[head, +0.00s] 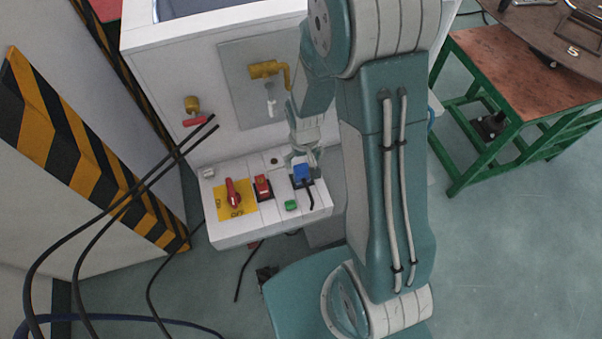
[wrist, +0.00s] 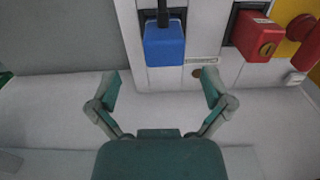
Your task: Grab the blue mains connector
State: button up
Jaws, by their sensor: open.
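The blue mains connector (head: 302,174) sits on the sloping top of the white control panel (head: 270,229), with a black cable running from it. In the wrist view the blue connector (wrist: 164,45) is at the upper middle, ahead of the fingertips. My gripper (wrist: 160,88) is open and empty, with its two green fingers spread apart. The connector lies beyond and between them, not touched. In the head view my gripper (head: 303,158) is just behind the connector, small and partly hidden by my own arm.
A red rotary switch (head: 233,194) on a yellow plate, a red switch (head: 263,187) and a green button (head: 291,205) share the panel. Yellow pipe fittings (head: 268,69) stick out of the wall above. Black cables hang at left. A green-framed table (head: 520,80) stands at right.

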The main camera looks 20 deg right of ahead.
aim_at(302, 173)
jog(key=shift+f, duration=0.65)
jog(key=shift+a+f, duration=0.45)
jog(key=f, duration=0.5)
jog(key=shift+w+d, duration=0.2)
jog(key=shift+d, duration=0.15)
jog(key=shift+a, duration=0.1)
jog(key=shift+a, duration=0.1)
jog(key=c, duration=1.3)
